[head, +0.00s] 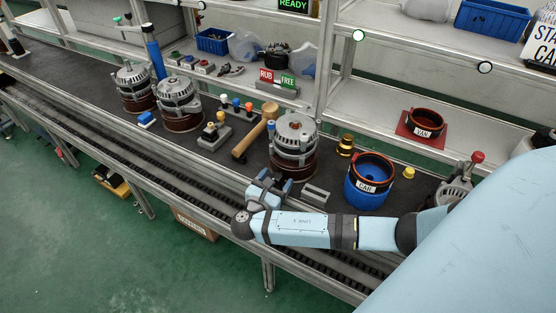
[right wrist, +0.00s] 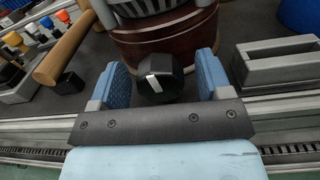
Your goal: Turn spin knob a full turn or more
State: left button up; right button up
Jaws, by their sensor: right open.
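The spin knob (right wrist: 158,78) is a black, faceted knob with a white mark, on the front of a dark red-brown round base (right wrist: 165,42). In the head view, that base carries a silver alternator (head: 295,135); the knob itself is hidden there behind my gripper. My right gripper (head: 273,184) is open in front of the base. In the right wrist view, its two blue fingers (right wrist: 160,76) stand on either side of the knob, with a gap on both sides. My left gripper is not in view.
A wooden mallet (head: 255,132) and a grey stand with coloured pegs (head: 212,135) lie left of the base. A grey slotted block (head: 315,195) and a blue CAR pot (head: 368,185) stand to its right. The conveyor rail runs along the bench front.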

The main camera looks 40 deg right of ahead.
jog(key=shift+w+d, duration=0.3)
jog(key=shift+d, duration=0.35)
jog(key=c, duration=0.9)
jog(key=n+p, duration=0.1)
jog(key=p, duration=0.2)
jog(key=n+p, duration=0.2)
jog(key=p, duration=0.2)
jog(key=n+p, duration=0.1)
jog(key=p, duration=0.3)
jog(key=shift+r+n, duration=0.3)
jog(key=shift+n, duration=0.1)
jog(key=shift+a+f+n+p, duration=0.1)
jog(key=shift+f+n+p, duration=0.2)
jog(key=shift+n+p, duration=0.15)
jog(key=shift+c, duration=0.2)
jog(key=o, duration=0.9)
jog(key=shift+o, duration=0.2)
